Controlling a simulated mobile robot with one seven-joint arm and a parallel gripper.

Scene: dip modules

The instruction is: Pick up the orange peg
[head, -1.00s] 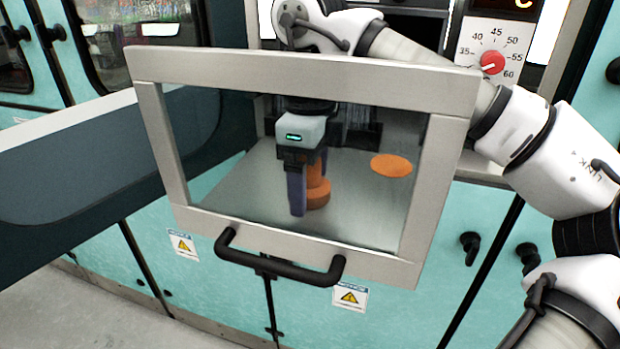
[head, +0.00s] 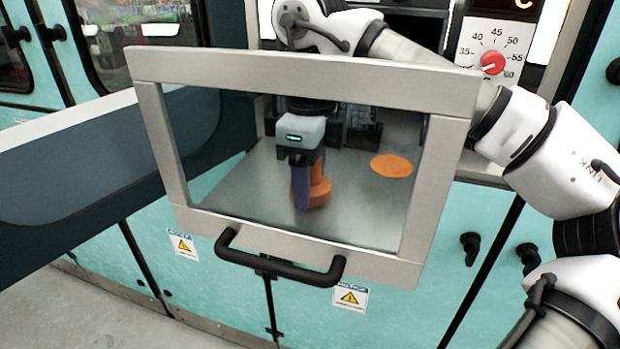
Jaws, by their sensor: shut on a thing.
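The orange peg (head: 319,190) stands upright on the grey shelf, seen through the window of the open door in the head view. It has a wide round base and a narrower upper part. My gripper (head: 306,190) points down over it, with its dark purple fingers at the peg. The fingers are shut on the peg and hide its left side and much of its upper part. Whether the base touches the shelf is hard to tell.
A flat orange disc (head: 391,165) lies on the shelf to the right. The framed glass door (head: 147,130) with a black handle (head: 280,262) stands between the camera and my gripper. A red dial (head: 492,63) is at the upper right. Bare shelf lies left of the peg.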

